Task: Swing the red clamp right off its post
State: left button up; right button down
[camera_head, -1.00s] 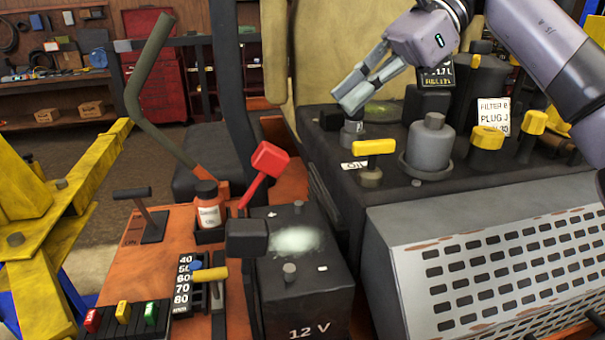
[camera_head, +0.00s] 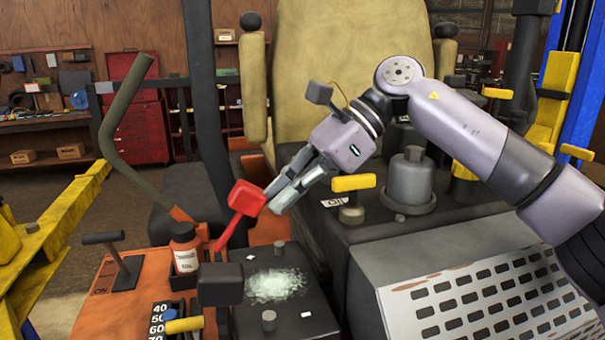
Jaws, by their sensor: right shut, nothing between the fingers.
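The red clamp (camera_head: 246,197) is a red block on a red bar that slants down to the left beside the black battery (camera_head: 318,325). The block stands raised above the battery top, clear of the two grey posts in view: one at the rear (camera_head: 279,247) and one at the front (camera_head: 269,320). My right gripper (camera_head: 278,200) reaches in from the right, its shut fingers empty. Its tips are at the right side of the red block; I cannot tell whether they touch it. My left gripper is not in view.
A whitish crust (camera_head: 275,286) lies on the battery top. A black block (camera_head: 220,285) stands at its left edge. An orange-brown bottle (camera_head: 185,248), a black lever (camera_head: 125,262) and a yellow-handled valve (camera_head: 352,190) are nearby. A perforated grey panel (camera_head: 480,305) is at the right.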

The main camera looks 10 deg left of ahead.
aim_at(243, 184)
jog(key=shift+s+a+f, duration=0.15)
jog(key=shift+a+f, duration=0.05)
jog(key=shift+a+r+p, duration=0.1)
jog(key=shift+r+p, duration=0.15)
jog(key=shift+p, duration=0.1)
jog(key=a+r+h+p, duration=0.1)
jog(key=p, duration=0.1)
jog(key=s+a+r+t+h+p, duration=0.1)
jog(key=a+r+p, duration=0.1)
jog(key=p, duration=0.1)
jog(key=shift+s+h, duration=0.2)
jog(key=shift+h, duration=0.1)
jog(key=shift+s+a+r, duration=0.1)
jog(key=shift+s+a, duration=0.05)
jog(key=shift+a, duration=0.35)
jog(key=shift+d, duration=0.1)
jog(key=shift+r, duration=0.1)
